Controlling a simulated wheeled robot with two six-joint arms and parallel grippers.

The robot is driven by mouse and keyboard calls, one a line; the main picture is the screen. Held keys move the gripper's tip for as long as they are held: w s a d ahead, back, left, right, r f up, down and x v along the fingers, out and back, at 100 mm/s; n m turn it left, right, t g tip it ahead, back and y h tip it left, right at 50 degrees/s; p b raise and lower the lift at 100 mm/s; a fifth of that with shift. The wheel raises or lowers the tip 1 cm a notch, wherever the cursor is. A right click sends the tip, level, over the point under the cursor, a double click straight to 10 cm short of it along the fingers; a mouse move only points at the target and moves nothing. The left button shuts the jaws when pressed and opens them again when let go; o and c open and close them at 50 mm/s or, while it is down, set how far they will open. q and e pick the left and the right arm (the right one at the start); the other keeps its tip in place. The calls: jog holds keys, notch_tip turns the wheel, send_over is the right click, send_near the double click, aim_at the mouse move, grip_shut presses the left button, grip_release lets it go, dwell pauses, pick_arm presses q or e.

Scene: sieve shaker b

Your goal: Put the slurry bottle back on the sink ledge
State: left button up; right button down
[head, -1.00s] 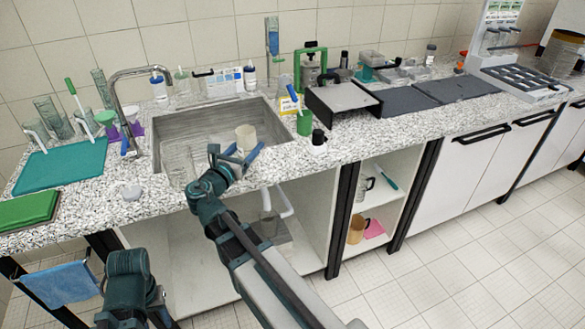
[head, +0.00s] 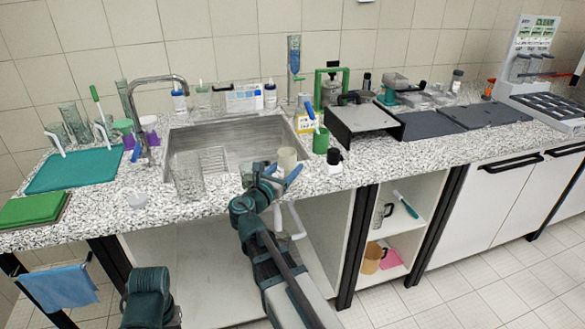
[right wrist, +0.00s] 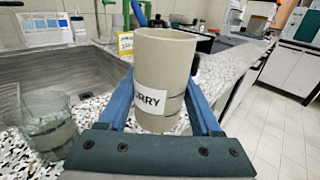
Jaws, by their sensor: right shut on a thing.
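The slurry bottle is a cream, open-topped cylinder (head: 287,159) with a white label, part of which reads "RRY" in the right wrist view (right wrist: 165,75). My right gripper (head: 275,174) is shut on it, one blue finger on each side, and holds it upright near the front right edge of the sink (head: 240,150). The sink ledge (head: 215,116) is the speckled strip behind the basin, with several bottles at its back. My left gripper is not in view; part of my left arm shows at the lower left.
The tap (head: 150,82) rises at the left. A green cup (head: 320,140) and a small black-capped bottle (head: 334,160) stand to the right.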

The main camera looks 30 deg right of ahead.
jog(key=w+d, duration=0.1)
jog(key=w, duration=0.1)
jog(key=w+d, duration=0.2)
jog(key=shift+d+f, duration=0.2)
jog(key=shift+w+d, duration=0.3)
jog(key=shift+w, duration=0.1)
jog(key=shift+w+d+f+b, duration=0.15)
jog(key=shift+w+d+b, duration=0.15)
jog(key=shift+w+d, duration=0.35)
jog(key=shift+a+f+b, duration=0.1)
jog(key=shift+f+b, duration=1.65)
jog(key=shift+f, duration=0.2)
jog(key=shift+c, duration=0.4)
grip_release()
